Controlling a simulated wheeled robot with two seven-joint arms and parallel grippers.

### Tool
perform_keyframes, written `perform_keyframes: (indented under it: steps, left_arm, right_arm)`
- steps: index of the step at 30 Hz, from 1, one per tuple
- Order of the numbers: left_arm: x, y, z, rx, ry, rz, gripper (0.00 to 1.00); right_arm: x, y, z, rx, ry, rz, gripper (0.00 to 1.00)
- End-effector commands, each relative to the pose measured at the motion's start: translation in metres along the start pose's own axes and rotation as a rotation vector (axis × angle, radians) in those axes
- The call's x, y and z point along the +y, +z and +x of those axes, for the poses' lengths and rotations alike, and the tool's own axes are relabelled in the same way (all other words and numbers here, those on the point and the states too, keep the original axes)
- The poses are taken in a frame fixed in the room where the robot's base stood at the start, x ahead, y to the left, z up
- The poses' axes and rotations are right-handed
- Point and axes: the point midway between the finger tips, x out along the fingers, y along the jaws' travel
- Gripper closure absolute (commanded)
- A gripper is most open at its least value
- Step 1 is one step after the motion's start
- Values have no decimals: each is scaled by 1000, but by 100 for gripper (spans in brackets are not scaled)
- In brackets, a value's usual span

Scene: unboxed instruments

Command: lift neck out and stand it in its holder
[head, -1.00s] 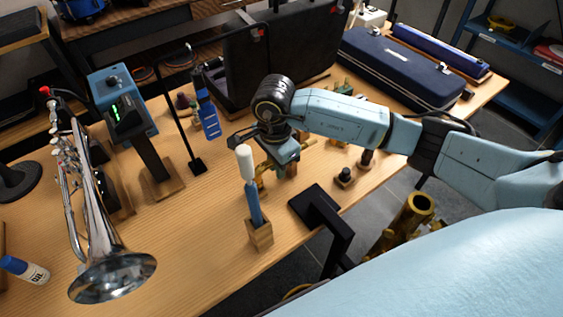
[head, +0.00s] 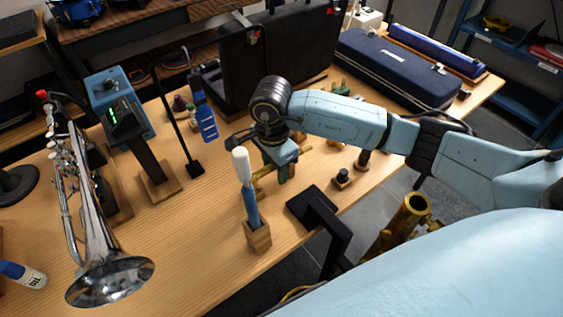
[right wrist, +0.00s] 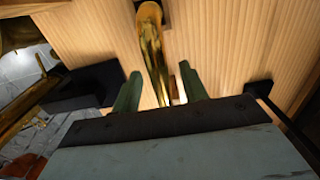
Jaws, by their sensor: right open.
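The neck is a curved brass tube (right wrist: 150,45) in the right wrist view, running between the two green fingers of my right gripper (right wrist: 159,72). The fingers are apart, one on each side of the tube, with gaps visible. In the head view my right gripper (head: 280,172) is low over the table, and part of the brass tube (head: 262,184) shows beside it. A dark square piece (right wrist: 166,12) lies near the far end of the tube; I cannot tell whether it is the holder. My left gripper is not in view.
A wooden block (head: 257,236) holding a white-tipped blue tool (head: 247,190) stands close to my right gripper. A black stand (head: 318,212) is at the table edge. A silver trumpet (head: 85,205) is at left, a black case (head: 280,60) behind.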

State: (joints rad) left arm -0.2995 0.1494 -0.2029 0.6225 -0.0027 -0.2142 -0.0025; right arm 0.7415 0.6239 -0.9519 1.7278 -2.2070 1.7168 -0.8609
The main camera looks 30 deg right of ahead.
Motion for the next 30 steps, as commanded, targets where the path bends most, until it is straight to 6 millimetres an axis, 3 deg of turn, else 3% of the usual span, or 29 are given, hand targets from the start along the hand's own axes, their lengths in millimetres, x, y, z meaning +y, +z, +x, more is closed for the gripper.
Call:
perform_keyframes:
  steps: [2,12,18,24,30]
  left_arm:
    - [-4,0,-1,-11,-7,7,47]
    - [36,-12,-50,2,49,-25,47]
    - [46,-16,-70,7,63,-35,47]
    - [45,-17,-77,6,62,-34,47]
    - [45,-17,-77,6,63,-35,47]
  right_arm:
    - [-1,-3,-9,-1,-6,0,57]
    - [3,-14,-82,-13,-8,1,57]
    - [4,-17,-114,-19,-9,0,57]
    - [5,-20,-128,-22,-8,0,57]
    - [5,-20,-129,-23,-9,0,57]
